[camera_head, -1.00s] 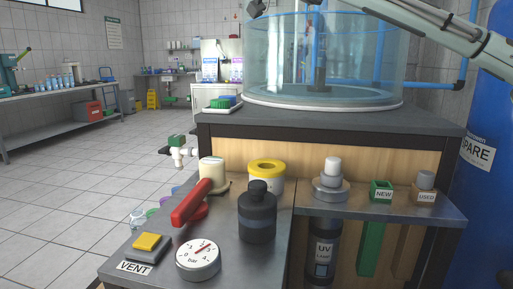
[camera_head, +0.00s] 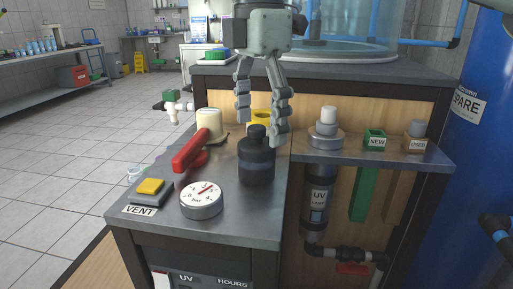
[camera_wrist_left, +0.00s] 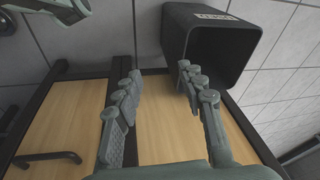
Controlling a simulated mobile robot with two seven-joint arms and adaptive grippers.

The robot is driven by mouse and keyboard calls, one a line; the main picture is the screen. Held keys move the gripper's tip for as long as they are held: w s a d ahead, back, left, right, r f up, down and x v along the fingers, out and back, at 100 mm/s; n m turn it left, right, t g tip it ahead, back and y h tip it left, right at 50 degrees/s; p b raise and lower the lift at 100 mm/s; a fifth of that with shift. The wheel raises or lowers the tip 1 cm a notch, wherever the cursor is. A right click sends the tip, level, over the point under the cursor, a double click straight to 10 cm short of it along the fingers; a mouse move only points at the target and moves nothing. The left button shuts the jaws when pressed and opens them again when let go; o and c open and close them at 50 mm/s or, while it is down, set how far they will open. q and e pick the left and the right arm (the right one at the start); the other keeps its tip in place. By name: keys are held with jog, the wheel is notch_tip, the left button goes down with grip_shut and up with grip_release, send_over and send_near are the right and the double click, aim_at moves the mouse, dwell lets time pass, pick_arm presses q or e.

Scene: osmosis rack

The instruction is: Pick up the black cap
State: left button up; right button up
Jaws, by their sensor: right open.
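My right gripper (camera_head: 261,127) points down over the bottle in the head view. Its fingers are apart, one to the left and one to the right of the cap, with the right fingertip overlapping the cap's edge in the picture. I cannot tell whether it touches. My left gripper (camera_wrist_left: 160,72) shows in the left wrist view, open with nothing between its fingers. The cap is not in that view.
The UV housing (camera_head: 326,140) stands right. A black bin (camera_wrist_left: 212,45) is near the left gripper.

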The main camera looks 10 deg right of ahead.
aim_at(257, 142)
jog(key=f, duration=0.3)
jog(key=f+p, duration=0.1)
jog(key=f, duration=0.2)
jog(key=shift+w+a+f, duration=0.1)
jog(key=shift+a+f, duration=0.1)
pick_arm(q)
notch_tip(257, 142, down, 2)
pick_arm(e)
jog(key=c, duration=1.3)
jog(key=shift+o, duration=0.2)
